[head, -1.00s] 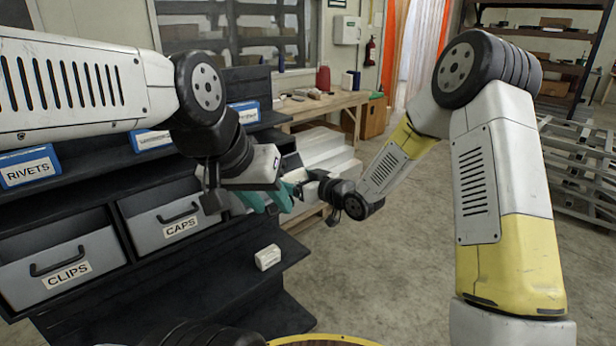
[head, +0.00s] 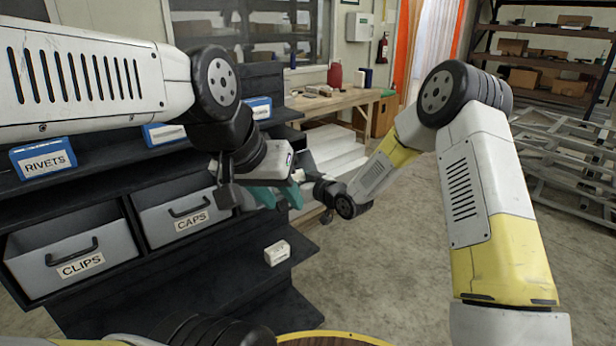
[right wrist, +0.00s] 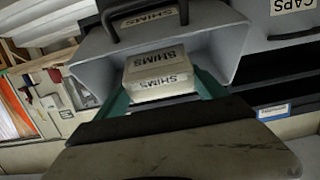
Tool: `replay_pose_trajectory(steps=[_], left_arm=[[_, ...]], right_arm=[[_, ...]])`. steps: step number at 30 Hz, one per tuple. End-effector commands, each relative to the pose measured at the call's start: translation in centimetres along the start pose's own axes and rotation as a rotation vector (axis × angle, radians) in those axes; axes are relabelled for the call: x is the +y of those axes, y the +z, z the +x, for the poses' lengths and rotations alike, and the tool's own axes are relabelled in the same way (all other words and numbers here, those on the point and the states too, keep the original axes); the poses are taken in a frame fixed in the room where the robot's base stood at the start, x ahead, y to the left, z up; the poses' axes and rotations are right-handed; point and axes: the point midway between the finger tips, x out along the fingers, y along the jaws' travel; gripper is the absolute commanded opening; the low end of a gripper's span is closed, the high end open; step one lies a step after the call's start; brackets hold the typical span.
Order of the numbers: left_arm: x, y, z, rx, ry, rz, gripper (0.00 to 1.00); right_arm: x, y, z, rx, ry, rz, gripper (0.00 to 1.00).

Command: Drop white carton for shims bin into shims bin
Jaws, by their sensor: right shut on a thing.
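The white carton marked SHIMS (right wrist: 158,75) is between the teal fingers of my right gripper (right wrist: 162,94), which is shut on it. In the right wrist view the carton is at the open mouth of the grey shims bin (right wrist: 218,52), overlapping its inside; I cannot tell how deep it is. The bin's SHIMS label and black handle show at the top. In the head view my right gripper (head: 312,184) is partly hidden and the shims bin is mostly hidden behind my left gripper (head: 277,197). My left gripper's teal fingers are apart, and I see nothing held.
The clips bin (head: 75,250) and caps bin (head: 185,212) sit left in the dark rack. Another small white carton (head: 277,253) lies on the dark lower ledge (head: 215,285). A wooden workbench (head: 345,101) stands behind; metal frames (head: 570,165) stand right. The floor between is clear.

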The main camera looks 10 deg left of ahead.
Motion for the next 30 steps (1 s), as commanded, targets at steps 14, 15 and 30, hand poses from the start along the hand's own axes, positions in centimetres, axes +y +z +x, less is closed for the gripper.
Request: replay_pose_trajectory(steps=[14,15,30], left_arm=[[0.0,0.0,0.0,0.000,0.000,0.000,0.36],[0.0,0.0,0.0,0.000,0.000,0.000,0.36],[0.0,0.0,0.0,0.000,0.000,0.000,0.36]], right_arm=[[0.0,1.2,3.2,0.002,0.000,0.000,0.37],[0.0,1.3,3.4,0.002,0.000,0.000,0.37],[-0.1,2.5,6.2,0.002,-0.001,-0.001,0.37]])
